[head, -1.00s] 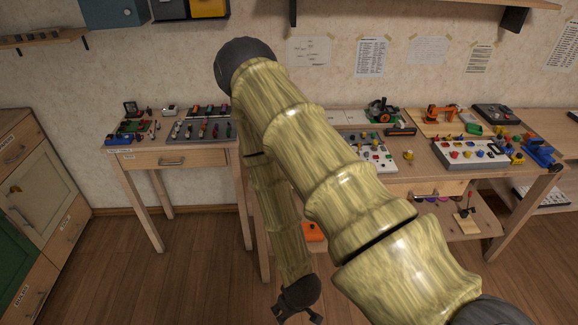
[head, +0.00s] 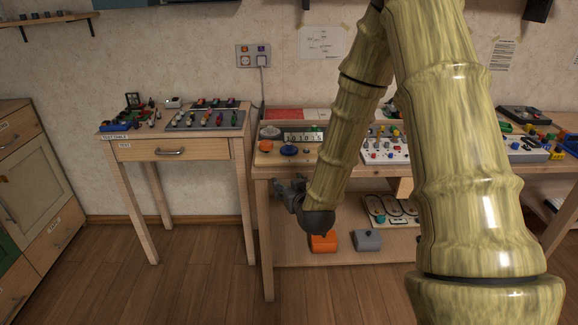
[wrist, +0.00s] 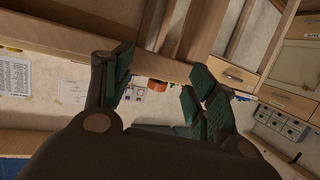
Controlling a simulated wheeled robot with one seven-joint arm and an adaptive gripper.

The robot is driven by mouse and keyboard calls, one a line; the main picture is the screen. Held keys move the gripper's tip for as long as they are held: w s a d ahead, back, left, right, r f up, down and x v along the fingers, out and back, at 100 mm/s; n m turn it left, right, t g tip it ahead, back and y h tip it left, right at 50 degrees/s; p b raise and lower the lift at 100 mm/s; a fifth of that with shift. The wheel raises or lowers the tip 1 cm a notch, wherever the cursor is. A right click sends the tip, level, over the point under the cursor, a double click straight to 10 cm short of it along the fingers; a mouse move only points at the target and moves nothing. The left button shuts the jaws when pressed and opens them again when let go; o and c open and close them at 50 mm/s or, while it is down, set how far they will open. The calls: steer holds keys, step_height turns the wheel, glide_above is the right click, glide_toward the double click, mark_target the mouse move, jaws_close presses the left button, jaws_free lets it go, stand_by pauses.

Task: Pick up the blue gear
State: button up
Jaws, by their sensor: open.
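A small blue disc-like piece, which looks like the blue gear (head: 288,150), lies near the front left of the workbench in the head view. An orange round piece (head: 266,146) lies just left of it. My gripper (head: 284,190) is in front of the bench, below the top's front edge and apart from the gear. In the wrist view my gripper (wrist: 160,78) is open and empty, its dark green pads spread. The orange piece also shows between the fingers there (wrist: 157,85). I cannot make out the blue gear surely in that view.
The workbench's front edge (head: 335,166) lies just above my gripper. A lower shelf holds an orange box (head: 323,242) and a grey box (head: 367,239). A numbered block (head: 303,137) sits behind the gear.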

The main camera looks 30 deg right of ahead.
mark_target(290, 146)
steer(key=w+d+r+b, duration=0.1)
steer(key=w+d, duration=0.1)
steer(key=w+d+r+t+h+b, duration=0.1)
steer(key=w+d+r+b, duration=0.1)
steer(key=w+d+r+m+t+h+b, duration=0.1)
steer(key=w+d, duration=0.1)
steer(key=shift+w+d+r, duration=0.2)
steer(key=shift+w+d, duration=0.1)
steer(key=shift+d, duration=0.05)
steer(key=shift+r+b+x, duration=0.2)
steer(key=shift+b+x, duration=0.2)
steer(key=shift+x, duration=1)
steer(key=shift+r+b+x, duration=0.15)
steer(key=shift+b+x, duration=0.2)
steer(key=shift+x, duration=1.05)
steer(key=shift+a, duration=0.1)
steer(key=c, duration=0.6)
